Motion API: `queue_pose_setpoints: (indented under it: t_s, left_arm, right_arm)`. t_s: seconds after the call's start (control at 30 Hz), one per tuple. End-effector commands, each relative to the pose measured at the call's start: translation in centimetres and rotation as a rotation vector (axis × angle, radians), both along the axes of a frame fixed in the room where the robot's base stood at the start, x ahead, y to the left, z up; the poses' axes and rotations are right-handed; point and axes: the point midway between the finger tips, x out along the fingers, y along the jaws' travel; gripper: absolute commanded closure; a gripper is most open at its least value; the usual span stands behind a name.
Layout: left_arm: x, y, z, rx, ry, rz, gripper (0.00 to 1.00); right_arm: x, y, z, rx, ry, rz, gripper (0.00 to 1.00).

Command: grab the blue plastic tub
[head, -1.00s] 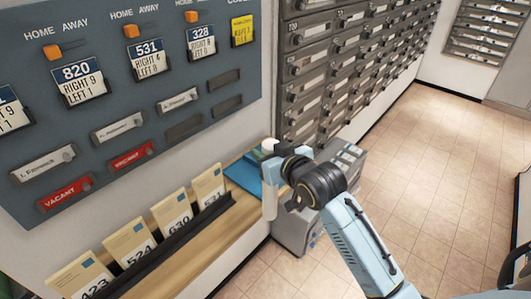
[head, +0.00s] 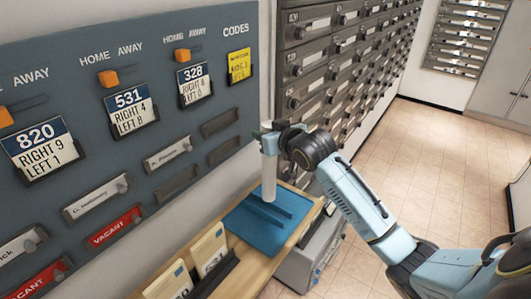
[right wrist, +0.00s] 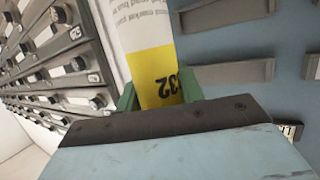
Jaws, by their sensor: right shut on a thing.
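A blue plastic thing (head: 258,222), like a shallow tray with raised ridges, lies at the right end of the wooden shelf in the head view. My right gripper (head: 268,133) is above it, shut on a white tube (head: 269,172) that hangs upright. The tube's lower end overlaps the blue tray in the picture; I cannot tell whether they touch. In the right wrist view, the green fingertips (right wrist: 157,92) flank the tube, which shows print and a yellow band with upside-down digits. My left gripper is not in view.
A grey-blue board (head: 140,160) with number cards and sliders covers the wall at left. Upright cards (head: 208,248) stand in a black rack on the wooden shelf (head: 300,210). A grey cabinet (head: 312,258) stands beside it. Mailboxes (head: 340,60) line the back. The tiled floor (head: 430,150) at right is clear.

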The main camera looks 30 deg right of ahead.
Motion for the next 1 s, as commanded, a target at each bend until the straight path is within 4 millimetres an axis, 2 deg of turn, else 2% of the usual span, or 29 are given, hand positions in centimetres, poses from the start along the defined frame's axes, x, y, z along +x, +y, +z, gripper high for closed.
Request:
queue_pose_setpoints:
  t_s: [0.13, 0.3, 0.4, 0.73, 0.77, 0.9, 1.0]
  left_arm:
    - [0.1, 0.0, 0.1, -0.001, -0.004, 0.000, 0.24]
    - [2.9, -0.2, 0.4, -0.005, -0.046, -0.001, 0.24]
    - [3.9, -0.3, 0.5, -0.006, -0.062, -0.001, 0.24]
    - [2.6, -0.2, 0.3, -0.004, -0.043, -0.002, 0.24]
    - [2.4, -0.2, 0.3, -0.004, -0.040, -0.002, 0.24]
    - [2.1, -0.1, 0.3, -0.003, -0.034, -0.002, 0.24]
    - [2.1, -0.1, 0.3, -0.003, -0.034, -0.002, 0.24]
  right_arm:
    - [0.0, 0.0, -1.5, 0.001, 0.002, 0.000, 1.00]
    - [0.0, 0.0, -3.8, 0.001, 0.000, 0.000, 1.00]
    - [0.0, 0.0, -4.3, 0.000, -0.002, 0.000, 1.00]
    - [0.0, 0.0, -4.5, 0.000, -0.002, 0.000, 1.00]
    - [0.0, 0.0, -4.6, 0.000, -0.002, 0.000, 0.61]
    - [0.0, 0.0, -4.5, 0.000, -0.002, 0.000, 0.43]
    - [0.0, 0.0, -4.5, 0.000, -0.002, 0.000, 0.41]
